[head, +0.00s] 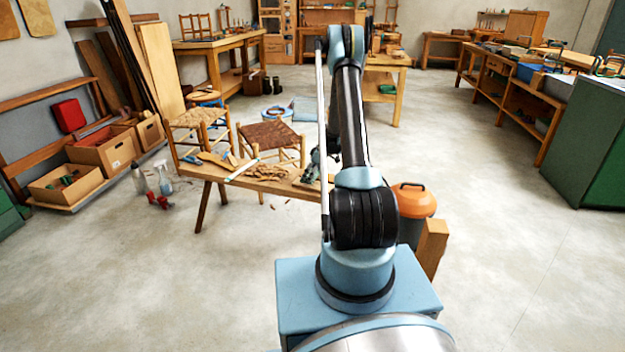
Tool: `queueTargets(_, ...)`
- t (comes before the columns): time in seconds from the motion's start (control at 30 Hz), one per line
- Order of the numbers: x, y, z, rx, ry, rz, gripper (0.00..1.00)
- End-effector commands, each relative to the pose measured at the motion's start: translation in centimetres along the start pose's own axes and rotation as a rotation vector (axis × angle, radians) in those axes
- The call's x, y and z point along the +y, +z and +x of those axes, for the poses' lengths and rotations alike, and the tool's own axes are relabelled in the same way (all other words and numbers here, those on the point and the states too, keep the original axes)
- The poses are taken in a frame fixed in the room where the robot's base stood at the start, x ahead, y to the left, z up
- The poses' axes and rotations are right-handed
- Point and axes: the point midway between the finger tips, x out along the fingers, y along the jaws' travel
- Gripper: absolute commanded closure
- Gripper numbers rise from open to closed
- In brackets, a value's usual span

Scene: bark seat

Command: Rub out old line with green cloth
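A low wooden bench (285,187) stands just beyond my arm, with wood shavings, a pale strip and small tools on its top. I cannot make out an old line on any surface. I cannot pick out the green cloth for sure; a small green thing (388,89) lies at the workbench behind my arm. My arm rises and bends over, and its far part is mostly hidden behind the nearer links. A dark shape (316,163) shows at the bench's right end; I cannot tell whether it is my gripper or a tool, nor any finger opening.
A stool with a woven brown seat (270,134) stands behind the bench. The floor at front left and right is clear.

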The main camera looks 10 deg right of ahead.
Motion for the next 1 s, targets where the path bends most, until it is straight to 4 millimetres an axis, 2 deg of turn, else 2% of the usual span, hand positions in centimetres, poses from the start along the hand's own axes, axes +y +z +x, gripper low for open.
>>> queueTargets(0.43,-0.1,-1.3,-3.2,0.0,-0.001,0.0,0.28)
queueTargets(0.87,-0.1,-1.5,-3.7,0.001,0.001,0.003,0.28)
queueTargets(1.0,-0.5,-1.6,-4.5,0.0,0.021,0.049,0.28)
